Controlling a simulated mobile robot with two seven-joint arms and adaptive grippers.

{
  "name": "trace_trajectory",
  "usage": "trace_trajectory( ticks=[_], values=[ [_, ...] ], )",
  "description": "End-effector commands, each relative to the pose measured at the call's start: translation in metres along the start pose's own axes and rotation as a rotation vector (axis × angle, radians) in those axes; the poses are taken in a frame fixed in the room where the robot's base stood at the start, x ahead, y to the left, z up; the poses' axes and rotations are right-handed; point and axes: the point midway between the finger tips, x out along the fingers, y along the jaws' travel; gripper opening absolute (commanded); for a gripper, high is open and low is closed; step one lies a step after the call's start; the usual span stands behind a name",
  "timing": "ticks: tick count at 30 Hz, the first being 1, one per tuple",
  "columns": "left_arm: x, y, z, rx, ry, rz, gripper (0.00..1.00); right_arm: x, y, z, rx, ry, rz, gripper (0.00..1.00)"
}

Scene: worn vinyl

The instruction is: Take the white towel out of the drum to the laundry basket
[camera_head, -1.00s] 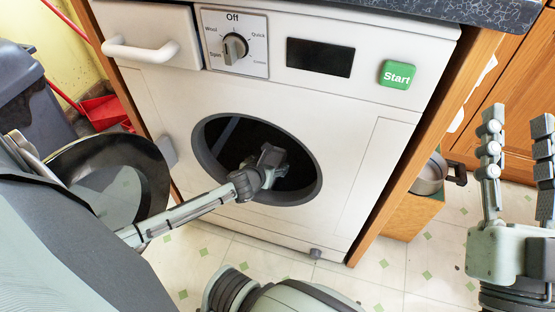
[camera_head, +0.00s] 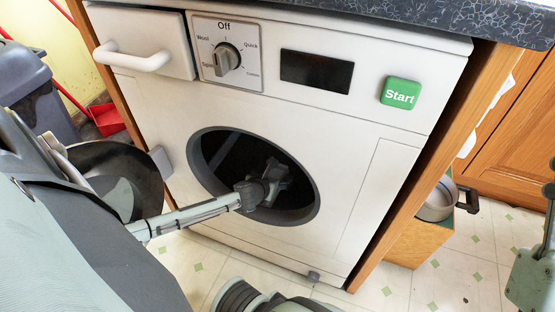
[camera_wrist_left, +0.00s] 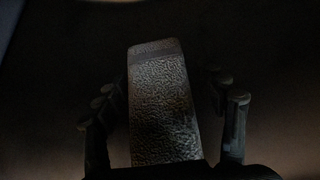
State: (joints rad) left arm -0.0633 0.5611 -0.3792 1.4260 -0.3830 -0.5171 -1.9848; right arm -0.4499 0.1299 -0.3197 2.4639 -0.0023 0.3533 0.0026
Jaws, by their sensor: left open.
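The washing machine (camera_head: 340,150) stands ahead with its round door (camera_head: 125,185) swung open to the left. My left arm reaches through the opening of the dark drum (camera_head: 225,150), and my left gripper (camera_head: 275,178) is inside it. In the left wrist view, my left gripper's fingers (camera_wrist_left: 165,95) are open on both sides of a pale, textured, folded piece, which looks like the white towel (camera_wrist_left: 162,100). It is dim, and I cannot tell whether the fingers touch it. My right gripper (camera_head: 549,205) is partly cut off at the right edge. No laundry basket is identifiable.
A dark worktop (camera_head: 430,20) overhangs the machine. A grey bin (camera_head: 38,100) and a red dustpan (camera_head: 107,118) are at the left. A metal pan (camera_head: 437,203) is at the right beside the wooden panel. Patterned floor shows in front.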

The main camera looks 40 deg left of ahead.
Motion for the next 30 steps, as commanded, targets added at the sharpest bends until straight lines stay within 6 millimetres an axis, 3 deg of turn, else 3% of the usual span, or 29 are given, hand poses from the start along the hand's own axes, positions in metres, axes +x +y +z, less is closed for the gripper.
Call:
trace_trajectory(
  ticks=[23, 30],
  values=[
    [-0.0001, 0.0003, 0.0002, 0.0, 0.0, 0.0, 0.71, 0.0045, -0.0001, -0.0037, 0.001, -0.001, 0.001, 0.4],
    [-0.0001, 0.0003, 0.0001, 0.0, 0.0, 0.0, 0.42, 0.0044, -0.0002, -0.0037, 0.001, -0.001, 0.0, 0.4]
  ],
)
